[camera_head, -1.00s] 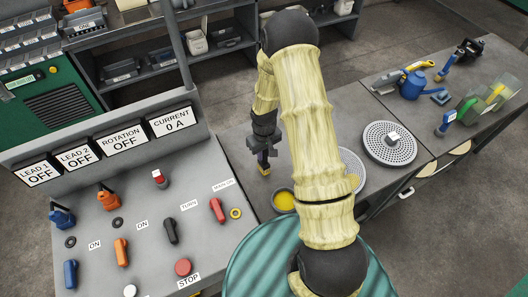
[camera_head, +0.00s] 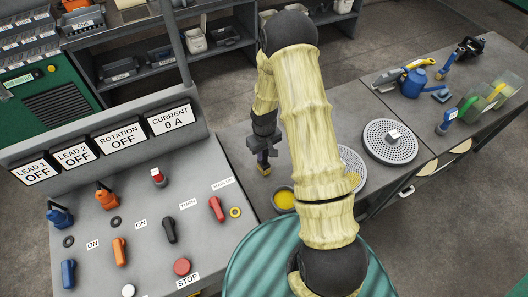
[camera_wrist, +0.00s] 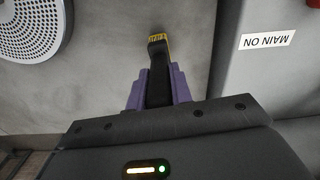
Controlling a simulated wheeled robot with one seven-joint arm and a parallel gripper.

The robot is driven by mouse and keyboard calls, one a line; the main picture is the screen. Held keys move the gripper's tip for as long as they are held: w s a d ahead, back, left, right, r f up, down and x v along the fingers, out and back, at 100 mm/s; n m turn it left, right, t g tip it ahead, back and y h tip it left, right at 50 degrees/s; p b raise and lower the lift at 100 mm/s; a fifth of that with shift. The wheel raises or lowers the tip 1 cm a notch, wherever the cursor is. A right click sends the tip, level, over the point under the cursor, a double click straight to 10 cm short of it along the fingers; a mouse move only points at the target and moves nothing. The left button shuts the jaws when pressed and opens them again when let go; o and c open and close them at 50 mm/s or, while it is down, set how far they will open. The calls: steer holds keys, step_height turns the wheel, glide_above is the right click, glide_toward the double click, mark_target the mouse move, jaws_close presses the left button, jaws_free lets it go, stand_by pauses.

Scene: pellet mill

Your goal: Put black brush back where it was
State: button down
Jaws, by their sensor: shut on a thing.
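My gripper (camera_head: 263,151) hangs over the grey workbench, just right of the control panel. In the wrist view its purple fingers (camera_wrist: 158,92) are shut on the black brush (camera_wrist: 158,75). The brush points away from the palm, with its yellow bristles (camera_wrist: 158,38) at the far end. In the head view the bristle end (camera_head: 264,169) shows below the fingers. I cannot tell whether it touches the bench. Most of the brush handle is hidden between the fingers.
A bowl of yellow stuff (camera_head: 284,199) stands close by the brush. A perforated disc (camera_head: 391,142) lies farther right; another (camera_head: 349,165) is partly hidden by my arm. The control panel (camera_head: 140,235) rises at left. Tools, a blue can (camera_head: 413,82) and a clear bin (camera_head: 492,98) stand at far right.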

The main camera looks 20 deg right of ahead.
steer(key=shift+a+f, duration=0.1)
jaws_free()
stand_by(0.7)
steer(key=shift+s, duration=0.15)
steer(key=shift+r, duration=0.4)
steer(key=shift+r+p, duration=2.85)
steer(key=shift+r, duration=1.3)
